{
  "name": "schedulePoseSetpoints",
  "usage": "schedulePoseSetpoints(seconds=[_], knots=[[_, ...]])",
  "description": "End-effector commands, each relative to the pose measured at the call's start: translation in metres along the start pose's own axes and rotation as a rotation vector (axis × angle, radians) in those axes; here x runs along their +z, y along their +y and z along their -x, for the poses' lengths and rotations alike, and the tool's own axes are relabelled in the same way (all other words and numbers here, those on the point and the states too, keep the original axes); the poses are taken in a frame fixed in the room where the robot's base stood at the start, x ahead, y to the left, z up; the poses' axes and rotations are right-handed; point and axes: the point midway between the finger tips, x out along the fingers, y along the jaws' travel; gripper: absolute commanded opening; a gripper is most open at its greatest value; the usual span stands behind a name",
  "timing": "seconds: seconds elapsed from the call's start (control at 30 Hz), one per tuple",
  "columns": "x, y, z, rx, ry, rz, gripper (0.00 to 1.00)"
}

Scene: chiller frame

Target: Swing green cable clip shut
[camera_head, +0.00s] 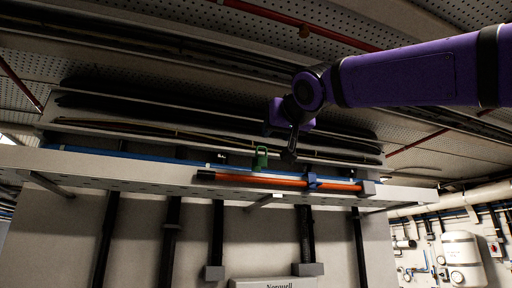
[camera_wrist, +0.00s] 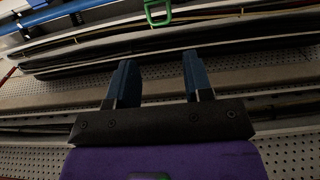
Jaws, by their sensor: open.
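The green cable clip (camera_head: 260,158) stands on the cable tray near the orange cable in the head view. It also shows in the wrist view at the top edge (camera_wrist: 157,14), as a green loop-shaped frame partly cut off. Whether its latch is fully open cannot be told at this size. My gripper (camera_head: 289,156) is just right of the clip in the head view. In the wrist view its two blue fingers (camera_wrist: 157,74) are spread apart with nothing between them, and the clip lies beyond the fingertips, apart from them.
An orange cable (camera_head: 260,180) runs along the tray (camera_head: 150,172), with a blue clip (camera_head: 313,180) on it to the right. A blue cable (camera_head: 130,155) runs behind. Dark cable bundles (camera_head: 180,110) lie beyond. A white tank (camera_head: 461,255) stands far right.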

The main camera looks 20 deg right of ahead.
Motion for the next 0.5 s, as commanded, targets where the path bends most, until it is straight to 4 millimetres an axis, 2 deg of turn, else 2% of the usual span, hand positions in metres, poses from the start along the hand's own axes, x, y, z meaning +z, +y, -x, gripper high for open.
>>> schedulePoseSetpoints(seconds=[0.17,0.5], knots=[[0.001,-0.001,-0.019,0.0,-0.002,0.0,0.47],[0.001,0.0,-0.078,0.001,-0.002,0.0,0.47]])
